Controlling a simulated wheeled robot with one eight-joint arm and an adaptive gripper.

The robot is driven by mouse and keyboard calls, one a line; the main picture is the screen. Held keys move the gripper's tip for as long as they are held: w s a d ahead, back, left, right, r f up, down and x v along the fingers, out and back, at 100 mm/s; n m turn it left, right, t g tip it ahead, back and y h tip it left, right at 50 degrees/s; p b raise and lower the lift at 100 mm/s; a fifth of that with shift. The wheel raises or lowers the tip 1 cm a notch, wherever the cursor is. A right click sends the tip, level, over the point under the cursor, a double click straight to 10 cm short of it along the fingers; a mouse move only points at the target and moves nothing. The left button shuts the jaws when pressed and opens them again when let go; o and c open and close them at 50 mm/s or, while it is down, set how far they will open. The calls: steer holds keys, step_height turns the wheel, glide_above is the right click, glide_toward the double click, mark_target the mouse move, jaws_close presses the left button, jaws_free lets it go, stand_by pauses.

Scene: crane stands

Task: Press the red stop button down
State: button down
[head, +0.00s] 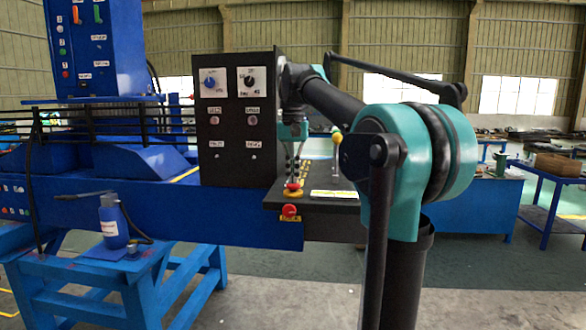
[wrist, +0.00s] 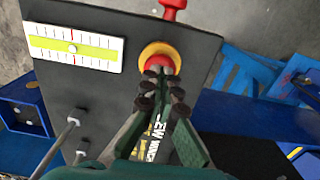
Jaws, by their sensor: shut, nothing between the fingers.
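A red button (head: 292,187) with a yellow collar stands on the black console's top panel. In the wrist view this red button (wrist: 158,60) shows just beyond my fingertips, partly covered by them. My gripper (head: 293,180) is shut and empty, pointing down over the button; its fingertips (wrist: 158,76) overlap the button's near edge in the wrist view. I cannot tell whether they touch it.
The dark console top (wrist: 95,88) carries a white-and-yellow scale (wrist: 75,46) and metal levers (wrist: 68,130). An upright black panel (head: 235,132) with knobs stands left of my gripper. A yellow-knobbed lever (head: 337,140) stands to its right. A blue bottle (head: 113,222) stands at lower left.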

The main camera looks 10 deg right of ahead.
step_height(320, 180, up, 14)
stand_by(0.8)
steer(key=shift+s, duration=0.1)
